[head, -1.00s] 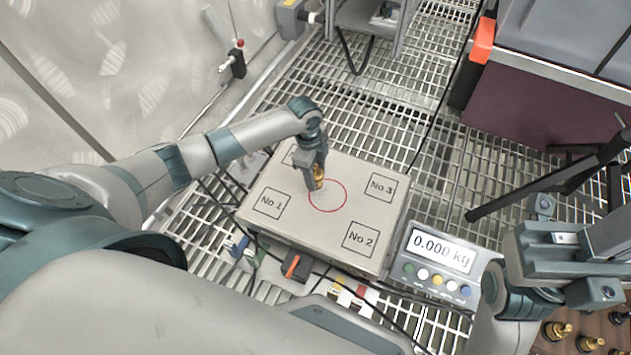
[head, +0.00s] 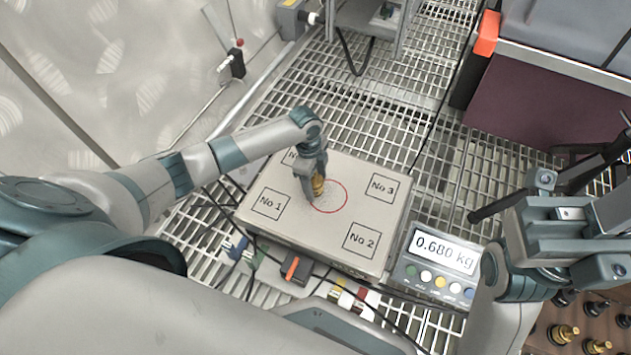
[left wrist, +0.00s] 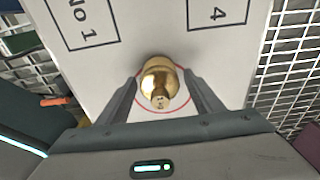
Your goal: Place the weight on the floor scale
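The brass weight (head: 318,186) is upright at the floor scale's (head: 290,215) top plate, at the left part of the red circle. The left wrist view shows the weight (left wrist: 160,80) from above, between the fingers. The scale's display (head: 443,248) reads 0.680 kg.
Squares No 1, No 2 and No 3 on the plate are bare. Several more weights (head: 565,333) stand in a wooden holder at the lower right. Cables and small connectors (head: 297,268) lie by the scale's near edge. Grating floor (head: 350,110) lies behind.

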